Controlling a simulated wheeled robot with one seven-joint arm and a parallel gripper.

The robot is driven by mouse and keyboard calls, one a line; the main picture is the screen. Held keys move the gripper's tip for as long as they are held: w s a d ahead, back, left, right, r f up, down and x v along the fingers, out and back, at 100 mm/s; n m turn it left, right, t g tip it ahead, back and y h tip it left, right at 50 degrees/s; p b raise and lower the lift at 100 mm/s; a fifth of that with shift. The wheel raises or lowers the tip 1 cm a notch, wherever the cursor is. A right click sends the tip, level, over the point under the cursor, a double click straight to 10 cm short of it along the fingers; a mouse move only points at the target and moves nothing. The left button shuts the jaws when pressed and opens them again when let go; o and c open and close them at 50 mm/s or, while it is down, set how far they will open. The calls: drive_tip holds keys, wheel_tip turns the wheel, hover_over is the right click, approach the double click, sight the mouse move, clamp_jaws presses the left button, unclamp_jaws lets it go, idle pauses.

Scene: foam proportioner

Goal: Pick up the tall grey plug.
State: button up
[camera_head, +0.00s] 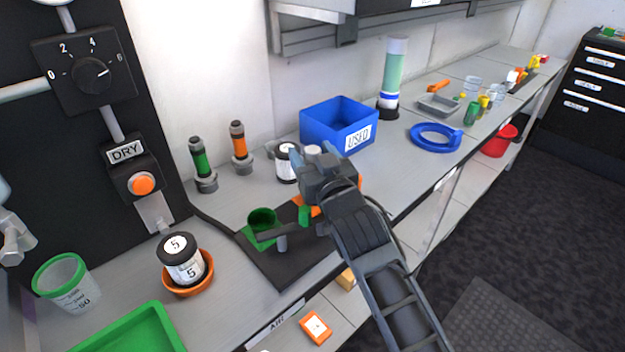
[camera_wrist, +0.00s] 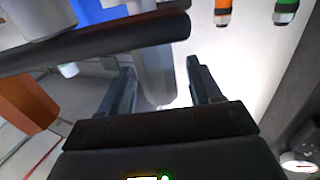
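My gripper (camera_head: 312,155) is over the back of the bench, in front of the blue bin. In the wrist view its two fingers (camera_wrist: 161,85) are apart. A grey upright shape (camera_wrist: 154,62) shows between and beyond them, with a bright gap beside the right finger. It may be the tall grey plug, but I cannot tell for sure. In the head view a pale round top (camera_head: 313,149) shows at the fingertips; its lower part is hidden by my gripper. A short grey post (camera_head: 282,242) stands on the dark mat near the green cup.
A white jar with a dark lid (camera_head: 287,163) stands just left of my gripper. The blue bin (camera_head: 338,124) is close behind. Green (camera_head: 201,163) and orange (camera_head: 239,147) tubes stand by the wall. A green cup (camera_head: 262,219) is on the dark mat (camera_head: 282,272).

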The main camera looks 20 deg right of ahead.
clamp_jaws()
idle(0.4)
drive_tip(key=shift+r, duration=0.1)
